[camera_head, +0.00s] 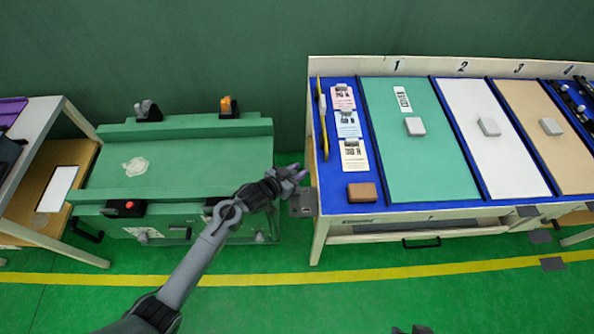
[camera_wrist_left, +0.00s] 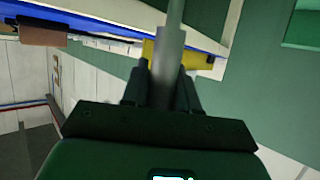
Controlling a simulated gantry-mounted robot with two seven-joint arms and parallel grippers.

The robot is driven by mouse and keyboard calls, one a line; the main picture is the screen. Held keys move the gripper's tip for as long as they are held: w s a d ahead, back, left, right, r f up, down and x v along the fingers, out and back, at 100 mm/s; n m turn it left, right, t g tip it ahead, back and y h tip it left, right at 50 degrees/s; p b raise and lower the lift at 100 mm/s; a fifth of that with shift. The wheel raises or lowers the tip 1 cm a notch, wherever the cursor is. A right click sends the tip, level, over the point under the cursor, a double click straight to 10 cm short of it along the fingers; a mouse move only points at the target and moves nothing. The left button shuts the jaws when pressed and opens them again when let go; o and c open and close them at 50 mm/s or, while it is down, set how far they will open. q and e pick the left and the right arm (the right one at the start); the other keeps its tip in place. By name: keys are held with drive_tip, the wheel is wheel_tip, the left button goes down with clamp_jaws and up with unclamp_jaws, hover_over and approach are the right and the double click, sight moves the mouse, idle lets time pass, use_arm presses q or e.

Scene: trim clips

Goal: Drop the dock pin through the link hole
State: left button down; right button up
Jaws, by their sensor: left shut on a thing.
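My left gripper (camera_head: 290,176) reaches in over the gap between the green cart and the blue-topped table. In the left wrist view it is shut on a grey cylindrical pin (camera_wrist_left: 170,58), which sticks out beyond the fingers (camera_wrist_left: 163,90). In the head view the pin is small and hard to make out at the fingertips. A grey link plate (camera_head: 302,205) sits in the gap at the table's left end, just below the gripper in the picture. Its hole is too small to make out clearly. The pin appears apart from the plate.
The green cart (camera_head: 190,165) stands left of the table (camera_head: 335,200). A brown block (camera_head: 362,192) lies near the table's front left corner; a yellow bar (camera_head: 323,125) is along its left edge. Dark parts (camera_head: 411,329) show at the bottom edge.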

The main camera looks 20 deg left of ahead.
use_arm(q)
drive_tip(key=shift+f+b, duration=0.6)
drive_tip(key=shift+f, duration=0.45)
drive_tip(key=shift+f+b, duration=0.65)
drive_tip(key=shift+f, duration=0.5)
drive_tip(key=c, duration=0.8)
unclamp_jaws()
drive_tip(key=shift+s+a+r, duration=0.15)
drive_tip(key=shift+s+r, duration=0.05)
drive_tip(key=shift+s, duration=0.05)
drive_tip(key=p+v, duration=0.2)
drive_tip(key=v, duration=0.8)
drive_tip(key=shift+s+p, duration=0.1)
drive_tip(key=shift+p, duration=0.3)
